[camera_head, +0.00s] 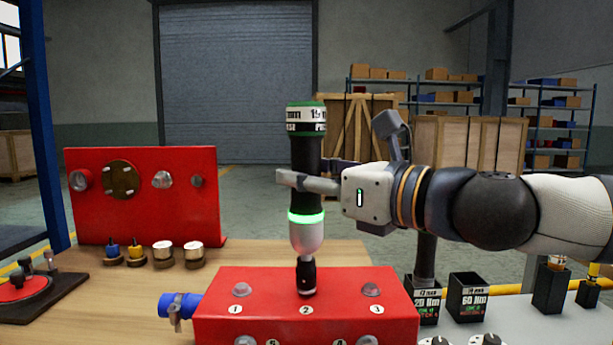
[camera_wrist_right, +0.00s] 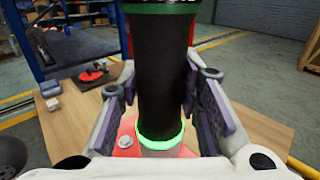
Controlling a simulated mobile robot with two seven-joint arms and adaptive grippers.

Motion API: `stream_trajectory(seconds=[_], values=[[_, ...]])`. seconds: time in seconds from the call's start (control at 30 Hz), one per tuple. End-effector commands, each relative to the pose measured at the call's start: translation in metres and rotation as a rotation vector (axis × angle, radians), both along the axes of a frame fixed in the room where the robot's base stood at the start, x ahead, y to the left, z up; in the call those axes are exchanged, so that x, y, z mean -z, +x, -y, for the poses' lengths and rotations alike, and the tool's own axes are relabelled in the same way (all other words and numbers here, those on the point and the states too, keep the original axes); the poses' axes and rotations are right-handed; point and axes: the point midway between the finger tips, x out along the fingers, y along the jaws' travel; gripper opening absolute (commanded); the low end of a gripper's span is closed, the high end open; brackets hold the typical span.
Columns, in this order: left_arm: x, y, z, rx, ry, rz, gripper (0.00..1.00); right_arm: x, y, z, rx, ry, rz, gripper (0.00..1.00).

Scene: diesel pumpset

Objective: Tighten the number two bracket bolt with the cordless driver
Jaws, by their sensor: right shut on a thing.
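The cordless driver (camera_head: 307,180) is black with a green-and-white top band, a lit green ring and a silver nose. It stands upright, its dark socket down at the spot marked 2 on the red bracket block (camera_head: 240,325). The socket covers whatever bolt is there. My right gripper (camera_head: 308,181) is shut around the driver's black body from the right. The driver (camera_wrist_right: 162,75) also fills the middle of the right wrist view between the two fingers, its green ring glowing. Bolt heads show at 1 (camera_head: 241,289) and at the block's top right (camera_head: 372,289). My left gripper is out of view.
A red upright panel (camera_head: 200,215) stands behind on the wooden table (camera_head: 110,290), with several small fittings before it. A blue hose end (camera_head: 178,305) projects from the block's left. Black holders labelled 20 Nm (camera_head: 423,303) and 60 Nm (camera_head: 468,300) stand to the right.

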Motion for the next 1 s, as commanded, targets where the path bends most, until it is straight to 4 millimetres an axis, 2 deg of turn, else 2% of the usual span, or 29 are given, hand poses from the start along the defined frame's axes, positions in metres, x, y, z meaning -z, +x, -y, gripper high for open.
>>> stream_trajectory(seconds=[1.0], values=[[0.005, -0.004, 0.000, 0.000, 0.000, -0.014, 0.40, 0.009, 0.000, 0.000, 0.001, 0.000, 0.000, 0.00]])
